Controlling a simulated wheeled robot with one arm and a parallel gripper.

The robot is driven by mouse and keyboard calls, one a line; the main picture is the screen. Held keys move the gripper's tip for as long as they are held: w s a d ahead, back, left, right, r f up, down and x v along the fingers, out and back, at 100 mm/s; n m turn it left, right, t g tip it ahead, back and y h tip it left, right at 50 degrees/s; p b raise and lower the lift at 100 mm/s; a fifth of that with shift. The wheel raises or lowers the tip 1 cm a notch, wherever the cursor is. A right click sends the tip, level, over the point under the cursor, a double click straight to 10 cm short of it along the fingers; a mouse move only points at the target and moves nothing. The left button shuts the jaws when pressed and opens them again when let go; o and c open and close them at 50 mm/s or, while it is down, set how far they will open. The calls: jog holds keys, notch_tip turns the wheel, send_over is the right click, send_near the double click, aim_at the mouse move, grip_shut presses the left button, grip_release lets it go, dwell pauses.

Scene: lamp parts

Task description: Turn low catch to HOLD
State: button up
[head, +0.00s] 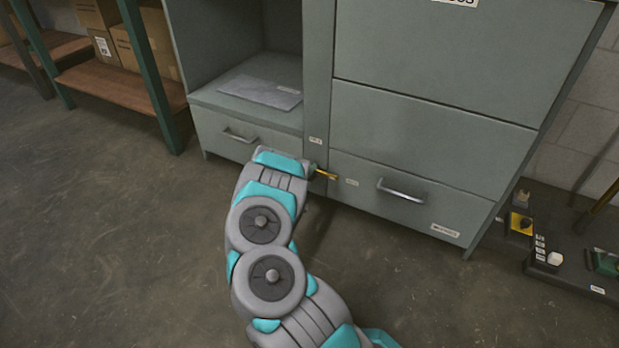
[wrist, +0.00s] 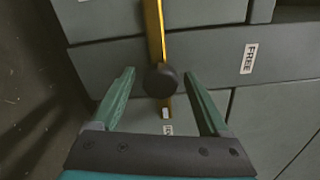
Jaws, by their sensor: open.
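The low catch is a yellow bar with a round black knob (wrist: 160,80); in the head view its yellow bar (head: 327,174) shows at the lower cabinet, beside the bottom drawer. In the wrist view the bar runs from the top edge down past the knob, its white-marked end by a small, mostly unreadable label (wrist: 168,130). A FREE label (wrist: 249,58) lies to the right of the bar. My gripper (wrist: 159,74) is open, one finger on each side of the bar and knob, with visible gaps. In the head view my wrist hides part of the catch.
The bottom right drawer has a metal handle (head: 401,190) close to the catch. A left drawer (head: 240,136) sits under an open bay. A shelf (head: 118,85) with boxes stands at left. Small devices (head: 545,255) lie on a dark board at right. The front floor is clear.

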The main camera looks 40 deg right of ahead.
jog(key=shift+a, duration=0.1)
jog(key=v, duration=0.7)
jog(key=shift+a, duration=0.3)
jog(key=shift+s, duration=0.1)
